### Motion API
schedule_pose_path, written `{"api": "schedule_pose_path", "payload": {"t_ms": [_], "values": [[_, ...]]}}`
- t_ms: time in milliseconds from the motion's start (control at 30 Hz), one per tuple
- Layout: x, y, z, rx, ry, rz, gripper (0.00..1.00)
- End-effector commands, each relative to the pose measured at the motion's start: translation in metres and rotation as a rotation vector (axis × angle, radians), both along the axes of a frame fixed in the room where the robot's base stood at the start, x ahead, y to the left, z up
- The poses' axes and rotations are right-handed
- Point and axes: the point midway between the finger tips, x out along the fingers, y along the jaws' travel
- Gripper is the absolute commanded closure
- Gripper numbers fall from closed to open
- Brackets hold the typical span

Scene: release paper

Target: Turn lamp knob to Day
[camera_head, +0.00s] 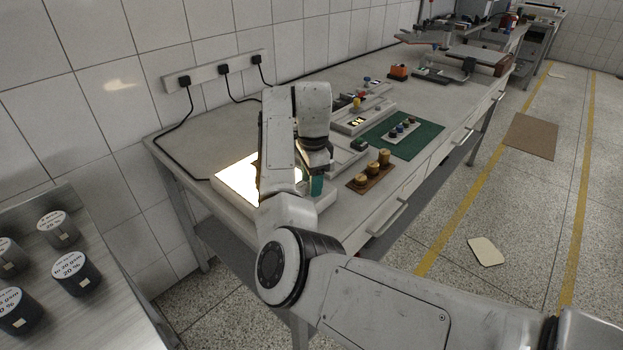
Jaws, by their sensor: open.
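The lamp is a flat light box (233,178) on the near left part of the bench, glowing bright white. My arm covers much of its right side. My gripper (315,182) points down over the right end of the light box, open, its fingers partly hidden by my arm. The lamp knob and its marks cannot be made out; my arm and gripper cover that area. Whether the gripper touches the knob cannot be told.
A wooden block with several brass-coloured weights (371,173) stands just right of my gripper. Behind it are a green mat (425,139) with small pieces and a device with a lit display (357,121). Cables run to wall sockets. A metal tray (101,310) with labelled cups is at left.

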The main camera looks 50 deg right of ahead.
Motion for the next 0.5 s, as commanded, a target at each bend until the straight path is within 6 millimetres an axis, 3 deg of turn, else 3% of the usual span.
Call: {"api": "schedule_pose_path", "payload": {"t_ms": [267,500], "values": [[0.0002,0.0000,-0.0010,0.000,0.000,0.000,0.51],[0.0002,-0.0001,-0.0007,0.000,-0.001,0.001,0.74]]}}
